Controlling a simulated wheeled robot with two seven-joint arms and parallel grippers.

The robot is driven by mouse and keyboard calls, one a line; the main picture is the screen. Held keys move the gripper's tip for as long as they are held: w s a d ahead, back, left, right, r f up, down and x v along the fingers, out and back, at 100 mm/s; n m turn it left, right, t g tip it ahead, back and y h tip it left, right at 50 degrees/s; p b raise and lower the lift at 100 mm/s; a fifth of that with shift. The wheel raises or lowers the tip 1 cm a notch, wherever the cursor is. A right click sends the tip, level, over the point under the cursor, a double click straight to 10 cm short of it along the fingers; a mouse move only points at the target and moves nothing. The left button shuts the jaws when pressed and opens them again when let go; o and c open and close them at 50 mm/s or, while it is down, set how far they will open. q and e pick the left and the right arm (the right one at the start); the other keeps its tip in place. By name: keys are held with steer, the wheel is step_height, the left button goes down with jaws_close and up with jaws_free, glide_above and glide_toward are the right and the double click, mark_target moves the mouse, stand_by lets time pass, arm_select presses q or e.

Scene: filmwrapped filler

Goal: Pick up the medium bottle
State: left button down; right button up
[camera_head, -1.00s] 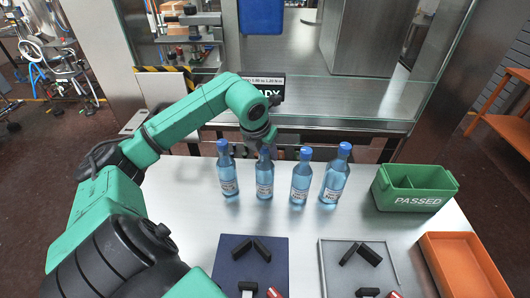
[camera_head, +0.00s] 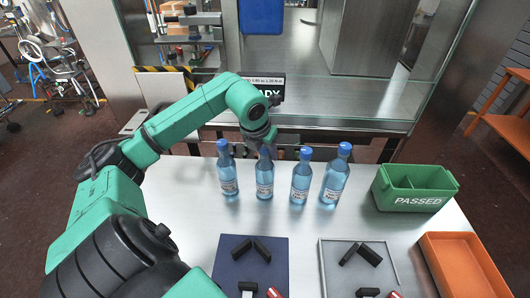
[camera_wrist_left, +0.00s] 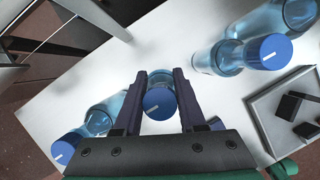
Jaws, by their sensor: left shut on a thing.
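Blue bottles stand upright in a row on the table. From the left in the head view they are the first (camera_head: 228,178), the second (camera_head: 264,180), the third (camera_head: 299,186) and the fourth (camera_head: 333,181). They look alike apart from small differences in size. My left gripper (camera_head: 264,146) is at the top of the second bottle, its fingers partly hidden behind the neck. In the left wrist view its fingers (camera_wrist_left: 160,95) close around the blue-capped bottle (camera_wrist_left: 159,103). The bottle's base appears to be on the table. My right gripper is not in view.
A green box marked PASSED (camera_head: 415,188) and an orange tray (camera_head: 432,256) are at the right. A dark blue mat (camera_head: 227,262) and a grey tray (camera_head: 327,272) with black blocks lie in front. A glass-fronted machine stands behind. Neighbouring bottles are close.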

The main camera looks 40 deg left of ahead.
arm_select(q)
steer(key=shift+r, duration=0.1)
stand_by(0.4)
steer(key=shift+r, duration=0.55)
step_height(320, 180, up, 19)
steer(key=p, duration=0.2)
steer(key=shift+p, duration=0.35)
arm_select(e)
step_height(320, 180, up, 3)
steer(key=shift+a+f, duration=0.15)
arm_select(q)
steer(key=shift+f, duration=0.1)
